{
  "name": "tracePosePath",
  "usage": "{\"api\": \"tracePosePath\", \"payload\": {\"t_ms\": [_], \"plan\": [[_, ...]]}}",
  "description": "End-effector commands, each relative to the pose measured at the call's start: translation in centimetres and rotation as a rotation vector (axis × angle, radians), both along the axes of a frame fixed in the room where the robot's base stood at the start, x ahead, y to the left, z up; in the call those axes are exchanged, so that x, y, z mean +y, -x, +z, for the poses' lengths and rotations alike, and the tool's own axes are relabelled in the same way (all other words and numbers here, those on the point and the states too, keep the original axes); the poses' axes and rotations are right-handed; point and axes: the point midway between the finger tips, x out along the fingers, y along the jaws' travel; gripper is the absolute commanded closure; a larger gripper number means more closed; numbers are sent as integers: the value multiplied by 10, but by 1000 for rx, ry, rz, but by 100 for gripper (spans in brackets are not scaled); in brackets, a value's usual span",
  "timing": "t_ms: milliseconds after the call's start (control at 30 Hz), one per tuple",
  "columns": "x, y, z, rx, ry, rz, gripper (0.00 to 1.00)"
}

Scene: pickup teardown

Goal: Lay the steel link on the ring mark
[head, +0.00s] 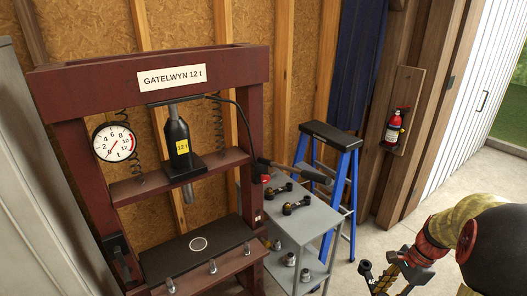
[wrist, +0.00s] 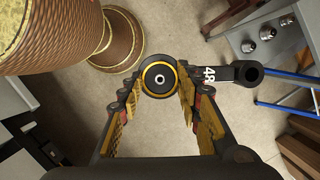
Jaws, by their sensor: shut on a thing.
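My gripper (head: 384,272) is at the lower right of the head view, well right of the press and trolley. In the wrist view, my gripper (wrist: 160,90) is shut on the large round end of a dark steel link (wrist: 160,78), which has a gold ring and a centre hole. The link's arm, marked 48, shows right of the right finger and ends in a small eye. The finger hides its middle.
A grey trolley (head: 310,216) stands between press and ladder, with dark links on top and several metal pieces below. A blue stepladder (head: 345,175) is behind it. The press (head: 70,150) has a ram above the bed and pins along its front. Concrete floor is clear between ladder and my arm.

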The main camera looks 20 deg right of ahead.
Motion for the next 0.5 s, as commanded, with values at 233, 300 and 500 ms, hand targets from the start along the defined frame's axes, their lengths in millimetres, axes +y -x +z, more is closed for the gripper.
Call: {"api": "tracePosePath", "payload": {"t_ms": [233,300,500], "plan": [[14,-54,-17,-1,2,583,100],[23,-70,-25,0,0,733,100],[57,-117,-50,-1,1,1106,100]]}}
